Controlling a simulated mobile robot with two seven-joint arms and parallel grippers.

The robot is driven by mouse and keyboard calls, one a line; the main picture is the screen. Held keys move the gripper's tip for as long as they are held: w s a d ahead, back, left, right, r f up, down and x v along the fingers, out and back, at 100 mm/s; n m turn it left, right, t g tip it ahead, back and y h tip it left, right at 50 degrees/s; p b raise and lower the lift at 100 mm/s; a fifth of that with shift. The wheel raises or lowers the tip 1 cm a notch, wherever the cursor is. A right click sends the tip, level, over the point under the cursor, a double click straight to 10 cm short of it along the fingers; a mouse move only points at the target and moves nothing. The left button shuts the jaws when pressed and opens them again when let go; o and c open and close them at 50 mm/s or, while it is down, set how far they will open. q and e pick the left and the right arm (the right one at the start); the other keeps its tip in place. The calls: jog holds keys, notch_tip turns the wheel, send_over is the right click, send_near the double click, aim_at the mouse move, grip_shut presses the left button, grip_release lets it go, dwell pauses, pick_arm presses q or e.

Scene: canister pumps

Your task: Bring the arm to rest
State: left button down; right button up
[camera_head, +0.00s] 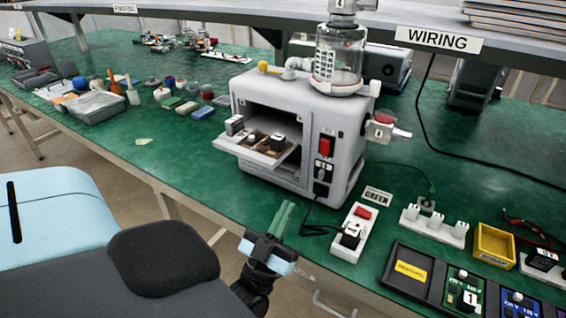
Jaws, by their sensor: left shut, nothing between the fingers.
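My left gripper (284,219) is in front of the bench's near edge, low in the middle of the view. Its green fingers are together and point up and away, with nothing between them. It is apart from the grey machine (320,150), which stands on the green bench top behind it. The machine has an open front with a tray (283,160) pulled out, holding small parts. A clear canister (338,62) stands on top of it. My right gripper does not show.
A switch box labelled GREEN (354,232) stands right of my gripper near the bench edge. A yellow bin (494,246) and a dark tray of modules (410,290) lie further right. Bottles and a grey tray (95,108) are at left. A shelf labelled WIRING (480,45) overhangs the back.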

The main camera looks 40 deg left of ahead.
pick_arm(q)
jog(key=shift+s+d, duration=0.1)
jog(key=shift+s, duration=0.3)
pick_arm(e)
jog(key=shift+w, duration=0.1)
